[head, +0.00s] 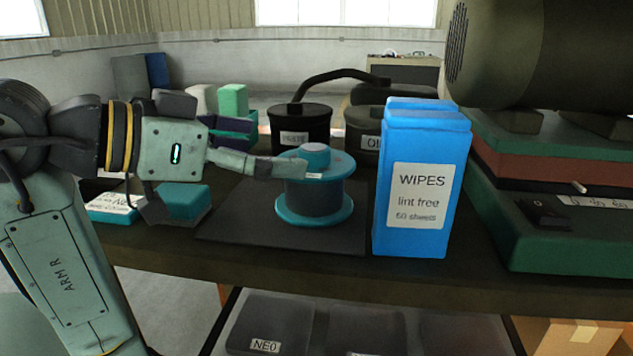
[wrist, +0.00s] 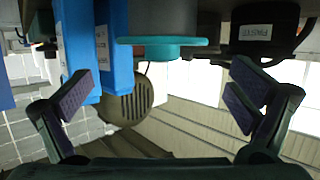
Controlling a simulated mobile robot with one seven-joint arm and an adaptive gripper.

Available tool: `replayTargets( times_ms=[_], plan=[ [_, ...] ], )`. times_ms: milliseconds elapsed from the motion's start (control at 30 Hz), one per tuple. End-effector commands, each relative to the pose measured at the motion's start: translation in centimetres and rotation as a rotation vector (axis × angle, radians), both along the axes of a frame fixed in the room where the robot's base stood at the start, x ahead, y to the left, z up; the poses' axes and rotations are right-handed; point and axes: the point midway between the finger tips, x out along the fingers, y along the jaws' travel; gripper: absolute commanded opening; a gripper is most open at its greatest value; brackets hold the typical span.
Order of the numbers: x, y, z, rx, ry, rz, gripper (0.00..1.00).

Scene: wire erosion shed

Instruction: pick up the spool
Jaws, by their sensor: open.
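The spool (head: 316,200) stands upright on a dark mat (head: 225,227), with teal flanges, a dark wound middle and a rounded teal top. My gripper (head: 266,150) reaches in from the left, open, at the height of the spool's upper part. Its near finger overlaps the spool's top flange in the head view; I cannot tell whether they touch. In the wrist view, my gripper (wrist: 162,90) has its fingers spread wide with nothing between the pads. The spool's teal flange (wrist: 160,49) and grey body are at the top middle, partly cut off.
A tall blue wipes box (head: 420,230) stands close right of the spool. Dark labelled pots (head: 300,120) stand behind it. A teal block (head: 183,201) lies below my gripper. A large green machine (head: 545,230) fills the right. The bench's front edge runs just before the mat.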

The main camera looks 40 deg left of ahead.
Motion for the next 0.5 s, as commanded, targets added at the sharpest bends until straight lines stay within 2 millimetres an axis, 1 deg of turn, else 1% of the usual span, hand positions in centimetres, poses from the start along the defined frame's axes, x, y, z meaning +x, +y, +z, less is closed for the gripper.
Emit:
replayTargets(
  times_ms=[33,233,400,500],
  plan=[
    [0.8,-0.2,-0.2,0.0,0.0,-0.002,1.0],
    [2.8,-0.6,-0.6,-0.001,-0.001,-0.001,1.0],
    [5.4,-1.1,-1.0,0.0,-0.001,-0.001,1.0],
    [6.4,-1.3,-1.4,-0.001,-0.002,-0.001,1.0]
  ],
)
